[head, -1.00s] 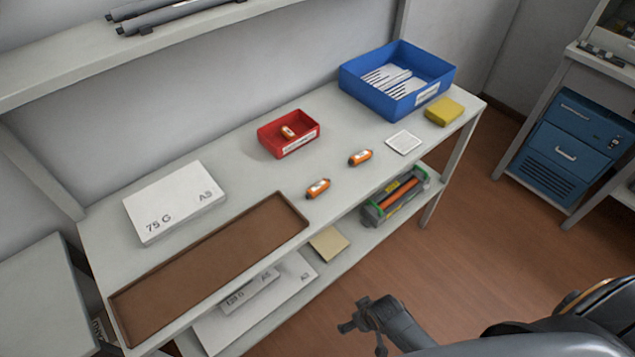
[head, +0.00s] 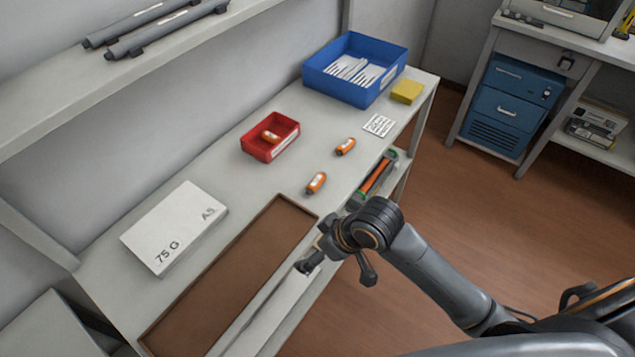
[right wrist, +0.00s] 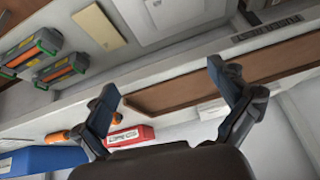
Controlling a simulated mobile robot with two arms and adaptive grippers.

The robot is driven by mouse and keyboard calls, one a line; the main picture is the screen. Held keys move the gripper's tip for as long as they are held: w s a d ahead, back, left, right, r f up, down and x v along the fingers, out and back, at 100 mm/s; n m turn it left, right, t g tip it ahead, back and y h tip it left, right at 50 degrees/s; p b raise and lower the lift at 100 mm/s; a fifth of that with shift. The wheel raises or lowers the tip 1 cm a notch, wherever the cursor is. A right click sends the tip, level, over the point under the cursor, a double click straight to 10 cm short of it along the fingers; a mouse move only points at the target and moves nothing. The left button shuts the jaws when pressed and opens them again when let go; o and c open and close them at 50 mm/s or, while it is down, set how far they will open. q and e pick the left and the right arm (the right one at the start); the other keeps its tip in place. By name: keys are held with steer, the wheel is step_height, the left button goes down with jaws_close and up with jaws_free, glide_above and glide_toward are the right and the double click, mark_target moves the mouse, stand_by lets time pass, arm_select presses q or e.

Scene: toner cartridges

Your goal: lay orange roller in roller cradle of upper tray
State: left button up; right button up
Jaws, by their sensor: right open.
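Two grey units with green ends, each with a long orange roller, lie on the lower shelf. In the right wrist view they are at the left: one unit's roller (right wrist: 18,54) and the other unit's roller (right wrist: 62,70). In the head view, an orange roller (head: 377,177) shows in a unit partly hidden by the tabletop and my right arm. I cannot tell which unit is the upper tray. My right gripper (head: 316,246) is open and empty in front of the table edge, apart from the rollers; its spread fingers (right wrist: 162,80) show in the wrist view. My left gripper is not in view.
The tabletop holds a brown tray (head: 165,331), a paper pack (head: 175,225), a red bin (head: 262,152), small orange bottles (head: 316,183), a blue bin (head: 393,76) and a yellow block (head: 407,91). A high shelf (head: 45,125) overhangs the back. The floor at right is clear.

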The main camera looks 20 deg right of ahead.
step_height(320, 180, up, 4)
steer(key=a+n, duration=0.1)
steer(key=g+h, duration=0.1)
glide_toward(319, 182)
steer(key=x, duration=0.3)
steer(key=shift+s+a+f, duration=0.15)
steer(key=shift+a+f, duration=0.1)
steer(key=shift+a, duration=0.05)
steer(key=x, duration=0.3)
steer(key=p+x, duration=0.1)
steer(key=x, duration=0.1)
steer(key=shift+d+f, duration=0.1)
steer(key=shift+d, duration=0.15)
steer(key=c, duration=1.2)
